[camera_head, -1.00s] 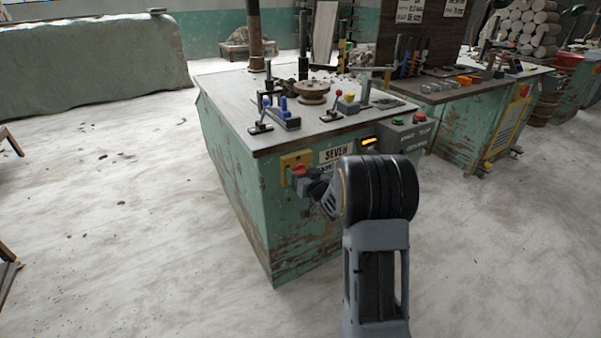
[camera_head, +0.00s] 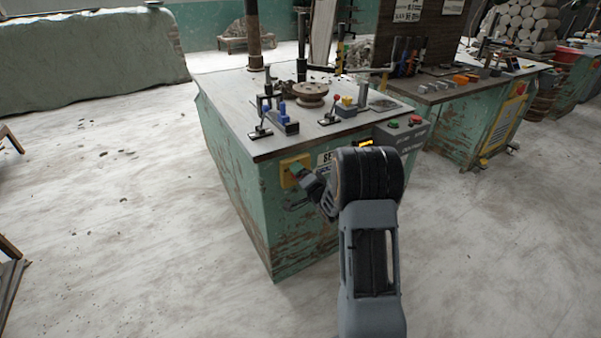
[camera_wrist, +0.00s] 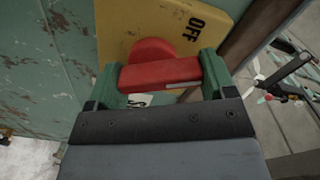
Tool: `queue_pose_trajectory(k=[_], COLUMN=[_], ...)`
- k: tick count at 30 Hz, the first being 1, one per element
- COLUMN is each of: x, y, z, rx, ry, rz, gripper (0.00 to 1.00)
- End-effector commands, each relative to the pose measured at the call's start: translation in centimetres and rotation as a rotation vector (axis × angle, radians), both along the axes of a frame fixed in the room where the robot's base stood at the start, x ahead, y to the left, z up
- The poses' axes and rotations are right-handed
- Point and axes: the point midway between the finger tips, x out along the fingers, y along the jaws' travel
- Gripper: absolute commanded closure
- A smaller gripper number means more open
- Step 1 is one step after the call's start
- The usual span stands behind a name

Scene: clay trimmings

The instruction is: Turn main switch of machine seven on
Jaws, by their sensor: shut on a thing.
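Machine seven (camera_head: 235,185) is a worn green cabinet; its name sign (camera_head: 324,158) is mostly hidden behind my arm. Its main switch sits on a yellow plate (camera_head: 288,166) at the front face. In the wrist view the yellow plate (camera_wrist: 115,25) carries the word OFF at upper right. The switch's red handle (camera_wrist: 158,72) lies crosswise between the green fingers of my gripper (camera_wrist: 160,78), which is shut on it. In the head view my gripper (camera_head: 302,175) covers the handle. A small pale label shows below the handle, its text mostly hidden.
A grey button box (camera_head: 400,132) hangs on the front right. Another green machine (camera_head: 470,115) stands to the right. The floor at left is open.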

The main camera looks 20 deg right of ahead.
Motion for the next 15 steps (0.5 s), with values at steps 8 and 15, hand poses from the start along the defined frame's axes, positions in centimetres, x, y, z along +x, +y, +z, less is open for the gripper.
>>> queue_pose_trajectory(k=[8,15], x=[0.01,0.01], y=[-0.2,-0.3], z=[0.12,0.01], rx=[0.231,0.377], ry=[0.027,0.045], rz=[0.0,-0.001], gripper=[0.47,0.47])
